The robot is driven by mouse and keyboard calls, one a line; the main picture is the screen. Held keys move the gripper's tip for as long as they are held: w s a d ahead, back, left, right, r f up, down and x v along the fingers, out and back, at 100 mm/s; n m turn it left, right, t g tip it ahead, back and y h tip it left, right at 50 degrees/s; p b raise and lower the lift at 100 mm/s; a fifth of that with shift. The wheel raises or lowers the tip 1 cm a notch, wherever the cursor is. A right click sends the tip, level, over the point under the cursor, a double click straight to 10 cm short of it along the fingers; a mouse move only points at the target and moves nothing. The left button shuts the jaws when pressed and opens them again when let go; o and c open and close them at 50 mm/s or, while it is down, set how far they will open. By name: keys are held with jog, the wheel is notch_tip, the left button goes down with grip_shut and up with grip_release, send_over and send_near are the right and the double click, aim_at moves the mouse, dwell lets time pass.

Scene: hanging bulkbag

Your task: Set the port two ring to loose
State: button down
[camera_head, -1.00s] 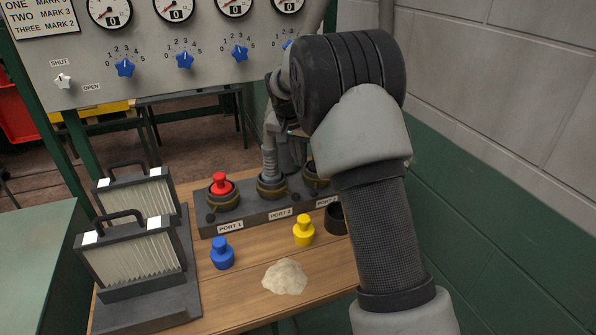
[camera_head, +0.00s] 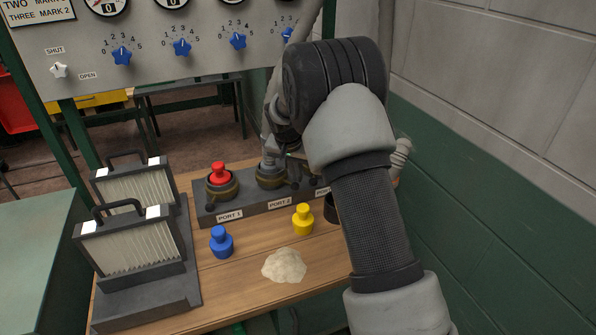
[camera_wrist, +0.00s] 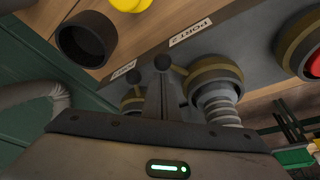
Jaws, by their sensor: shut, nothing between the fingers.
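The port two ring (camera_head: 271,179) is a dark, brassy-edged collar on the grey block behind the PORT 2 label (camera_head: 280,203); a ribbed grey spout enters it. In the wrist view the ring (camera_wrist: 214,72) shows at centre right, with the spout (camera_wrist: 218,103) inside. A black ball knob (camera_wrist: 162,62) on a short arm sticks out from its left side. My gripper (camera_wrist: 160,78) is shut and empty, its fingertips beside that knob; whether they touch it is unclear. In the head view my wrist partly hides the gripper. The ring's setting cannot be read.
Port one (camera_head: 221,184) holds a red plug (camera_head: 219,171). The port three ring (camera_wrist: 134,99) has its own knob (camera_wrist: 135,76) near my fingers. A yellow plug (camera_head: 303,219), blue plug (camera_head: 221,241), black cup (camera_wrist: 86,40) and powder heap (camera_head: 284,265) are on the bench. A wall stands right.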

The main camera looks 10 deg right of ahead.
jog(key=shift+s+a, duration=0.1)
jog(key=shift+s+a+m, duration=0.1)
jog(key=shift+s+m, duration=0.05)
jog(key=shift+m, duration=0.25)
jog(key=shift+b, duration=0.3)
jog(key=shift+s+a+f+m+g+h+b, duration=0.15)
jog(key=shift+s+a+m+h+b, duration=0.2)
jog(key=shift+m, duration=0.3)
jog(key=shift+s+a+r+m+g+h+b, duration=0.1)
jog(key=shift+s+a+m+g+h+b, duration=0.1)
jog(key=shift+s+a+m, duration=0.3)
jog(key=s+a+m+g+p, duration=0.1)
jog(key=a+m+g, duration=0.1)
jog(key=a+m, duration=0.4)
jog(key=shift+a+m+h+p, duration=0.35)
jog(key=shift+m+h+p, duration=0.1)
jog(key=shift+m, duration=0.5)
jog(key=shift+s+a, duration=0.1)
jog(key=shift+a, duration=0.05)
